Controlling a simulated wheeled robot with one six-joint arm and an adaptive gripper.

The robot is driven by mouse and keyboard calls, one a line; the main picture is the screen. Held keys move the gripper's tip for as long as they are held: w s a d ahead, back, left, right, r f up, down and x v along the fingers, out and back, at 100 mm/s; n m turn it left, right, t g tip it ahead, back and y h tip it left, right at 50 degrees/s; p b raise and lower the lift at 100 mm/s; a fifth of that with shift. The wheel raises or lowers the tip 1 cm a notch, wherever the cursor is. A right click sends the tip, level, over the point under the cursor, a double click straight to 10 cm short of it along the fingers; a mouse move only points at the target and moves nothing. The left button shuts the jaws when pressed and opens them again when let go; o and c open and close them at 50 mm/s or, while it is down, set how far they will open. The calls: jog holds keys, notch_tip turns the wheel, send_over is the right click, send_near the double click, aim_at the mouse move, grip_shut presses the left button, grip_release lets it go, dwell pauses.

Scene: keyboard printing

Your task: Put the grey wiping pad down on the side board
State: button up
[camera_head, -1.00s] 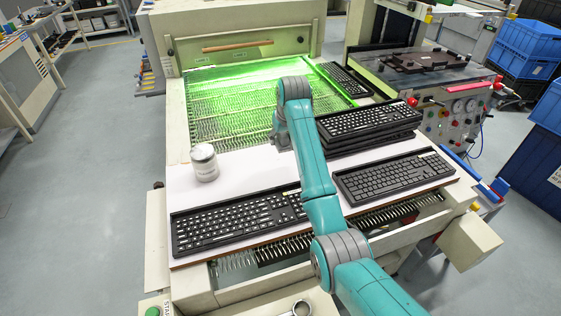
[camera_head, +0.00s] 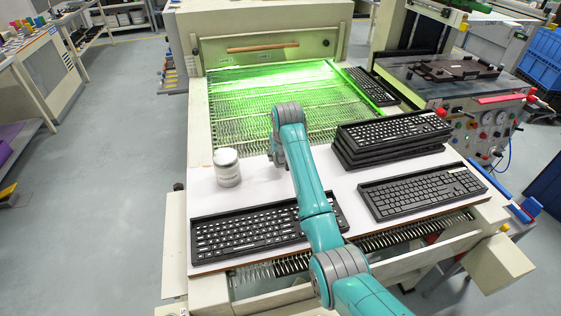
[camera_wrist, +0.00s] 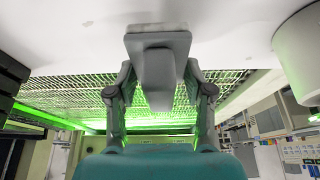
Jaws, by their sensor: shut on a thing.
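The grey wiping pad (camera_wrist: 158,40) is in my gripper (camera_wrist: 158,75), in the wrist view, with a finger on each side of its block-shaped grip. Its flat, wider face is turned to the white side board (camera_wrist: 70,22); I cannot tell if they touch. In the head view the board (camera_head: 265,192) lies in front of the green-lit mesh conveyor. My gripper (camera_head: 278,155) is low over the board's back part, right of the tin, largely hidden by my arm. The pad cannot be made out there.
A grey-white tin (camera_head: 227,168) stands on the board, left of my gripper; it also shows in the wrist view (camera_wrist: 300,50). Keyboards lie at front left (camera_head: 245,232) and front right (camera_head: 420,190). A keyboard stack (camera_head: 390,140) stands at right. Bare board surrounds the tin.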

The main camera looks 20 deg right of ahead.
aim_at(280, 161)
jog(key=shift+f, duration=1.55)
jog(key=shift+f, duration=0.15)
jog(key=o, duration=1.4)
jog(key=v, duration=1.2)
jog(key=shift+r, duration=0.25)
